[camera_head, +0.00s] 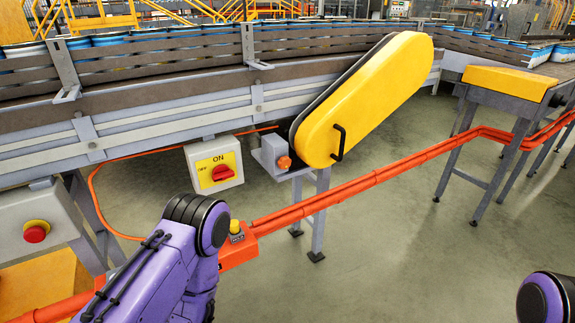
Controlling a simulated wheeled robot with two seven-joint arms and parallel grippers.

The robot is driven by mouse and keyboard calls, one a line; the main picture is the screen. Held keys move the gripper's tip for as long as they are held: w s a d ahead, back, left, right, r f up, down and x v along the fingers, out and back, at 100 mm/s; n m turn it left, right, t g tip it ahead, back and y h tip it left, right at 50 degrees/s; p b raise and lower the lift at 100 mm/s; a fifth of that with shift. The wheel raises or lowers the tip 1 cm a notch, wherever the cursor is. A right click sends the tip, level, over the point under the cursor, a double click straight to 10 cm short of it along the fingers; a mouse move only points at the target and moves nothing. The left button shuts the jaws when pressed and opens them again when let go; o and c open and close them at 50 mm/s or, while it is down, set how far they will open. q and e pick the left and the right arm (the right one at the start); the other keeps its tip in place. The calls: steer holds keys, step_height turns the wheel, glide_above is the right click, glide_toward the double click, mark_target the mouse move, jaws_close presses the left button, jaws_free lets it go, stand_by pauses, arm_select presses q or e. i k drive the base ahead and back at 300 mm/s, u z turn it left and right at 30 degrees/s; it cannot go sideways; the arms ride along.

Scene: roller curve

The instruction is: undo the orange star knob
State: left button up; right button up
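The small orange knob (284,162) sits at the lower left end of the large yellow guard (370,95), beside a grey block (268,155). It is too small here to make out its star shape or how tight it is. The guard is closed over the conveyor's side and has a black handle (339,142). My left arm comes in at the bottom, left of centre, below the knob. Only a bit of my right arm shows at the bottom right corner. Neither gripper is in view.
A switch box (215,166) with a red rotary switch hangs left of the knob. A red stop button (34,234) is at far left. An orange rail (375,178) crosses in front of the conveyor (170,75), carrying a yellow button. Open floor lies at lower right.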

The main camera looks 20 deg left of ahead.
mark_target(285, 163)
steer(key=z, duration=0.55)
steer(key=k, duration=0.6)
steer(key=z, duration=0.6)
steer(key=i, duration=0.8)
steer(key=u, duration=0.95)
steer(key=i, duration=0.65)
steer(key=u, duration=0.7)
